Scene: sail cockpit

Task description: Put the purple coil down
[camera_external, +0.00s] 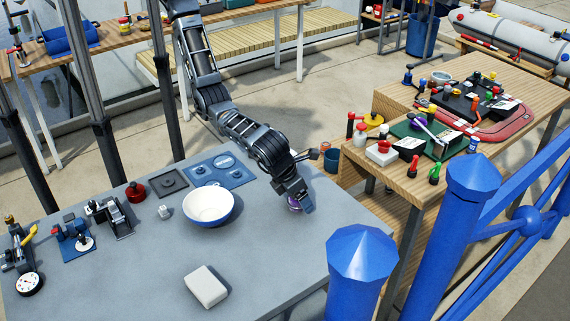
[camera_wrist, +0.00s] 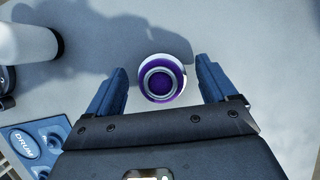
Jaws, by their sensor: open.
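The purple coil (camera_wrist: 161,79) is round, with purple and white rings, and sits on the grey table between my fingers in the wrist view. In the external view only a small part of the coil (camera_external: 294,203) shows beneath my gripper (camera_external: 300,206). My gripper also shows in the wrist view (camera_wrist: 158,92), with its two blue fingers spread on either side of the coil. A gap shows between the coil and each finger. The gripper points down at the right part of the table.
A white and blue bowl (camera_external: 209,206) stands left of my gripper on the grey table (camera_external: 270,265). A blue panel (camera_external: 219,170) lies behind it, and a white block (camera_external: 206,287) lies at the front. The table's front right is clear. Blue posts (camera_external: 361,270) stand near the camera.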

